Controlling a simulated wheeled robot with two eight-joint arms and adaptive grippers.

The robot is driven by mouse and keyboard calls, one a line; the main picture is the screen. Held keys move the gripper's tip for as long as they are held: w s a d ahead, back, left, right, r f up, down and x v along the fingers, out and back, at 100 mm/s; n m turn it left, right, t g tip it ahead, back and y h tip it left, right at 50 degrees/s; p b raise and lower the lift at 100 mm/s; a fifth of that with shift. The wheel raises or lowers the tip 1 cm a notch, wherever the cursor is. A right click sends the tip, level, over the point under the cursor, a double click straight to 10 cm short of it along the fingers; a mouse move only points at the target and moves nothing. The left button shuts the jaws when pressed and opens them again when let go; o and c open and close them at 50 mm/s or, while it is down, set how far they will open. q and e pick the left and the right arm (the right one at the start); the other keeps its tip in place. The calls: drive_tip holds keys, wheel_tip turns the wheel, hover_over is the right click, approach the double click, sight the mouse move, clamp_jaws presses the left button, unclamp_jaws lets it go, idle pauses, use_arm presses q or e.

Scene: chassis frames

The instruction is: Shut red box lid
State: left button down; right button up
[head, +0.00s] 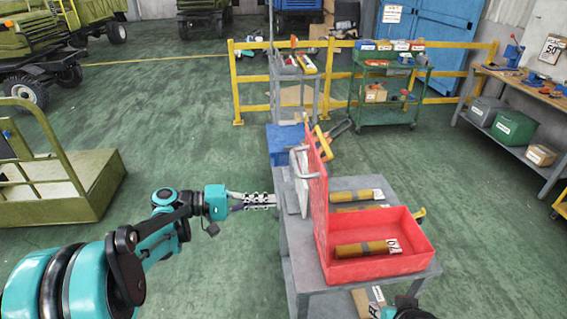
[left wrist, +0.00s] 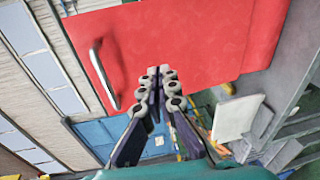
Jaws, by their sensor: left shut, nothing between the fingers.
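The red box (head: 375,269) sits on a grey cart with its red lid (head: 318,205) standing upright on its left side, so the box is open. A grey handle is on the lid's outer face. A brown roll with a white label (head: 362,248) lies inside the box. My left gripper (head: 275,201) is shut and empty, just left of the lid at the cart's edge. In the left wrist view the fingers (left wrist: 160,75) point at the lid's red face (left wrist: 200,45), with the handle (left wrist: 104,75) to their left. Contact cannot be told. Only a bit of my right arm shows at the bottom edge.
The grey cart (head: 292,240) also carries another labelled brown roll (head: 355,196) behind the box. A yellow railing, a green trolley (head: 385,118) and a workbench are farther back.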

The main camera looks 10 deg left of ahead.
use_arm(q)
drive_tip(key=w+a+r+m+h+p, duration=0.1)
drive_tip(key=w+a+r+m+h, duration=0.15)
drive_tip(key=a+h, duration=0.5)
drive_tip(key=w+d+r+y+b, duration=0.1)
drive_tip(key=d+r, duration=0.3)
drive_tip(key=d, duration=0.7)
drive_tip(key=shift+w+d+r+n+y+b, duration=0.35)
drive_tip(key=shift+w+r+y, duration=0.1)
drive_tip(key=shift+w, duration=0.15)
